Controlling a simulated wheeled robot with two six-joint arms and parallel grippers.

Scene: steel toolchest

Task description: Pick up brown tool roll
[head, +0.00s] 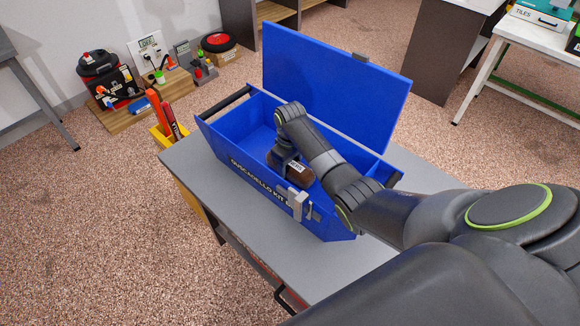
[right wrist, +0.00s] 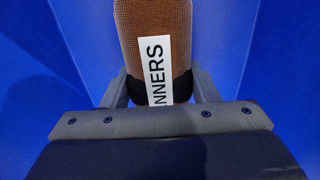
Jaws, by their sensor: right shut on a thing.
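The brown tool roll (head: 304,174) lies inside the open blue toolbox (head: 228,125). Its white label shows part of a word ending in "NNERS" in the right wrist view, where the roll (right wrist: 128,38) runs up between the fingers. My right gripper (head: 283,158) reaches down into the box from above. In the right wrist view its two fingers (right wrist: 160,88) stand on both sides of the roll's dark end and are shut on it. I cannot tell whether the roll touches the box floor. My left gripper is not in view.
The box's blue lid (head: 335,85) stands open at the back, and its front wall with latches (head: 298,203) is close to my arm. The box stands on a grey bench top (head: 190,165). A yellow bin (head: 160,140) with red-handled tools is beside the bench at left.

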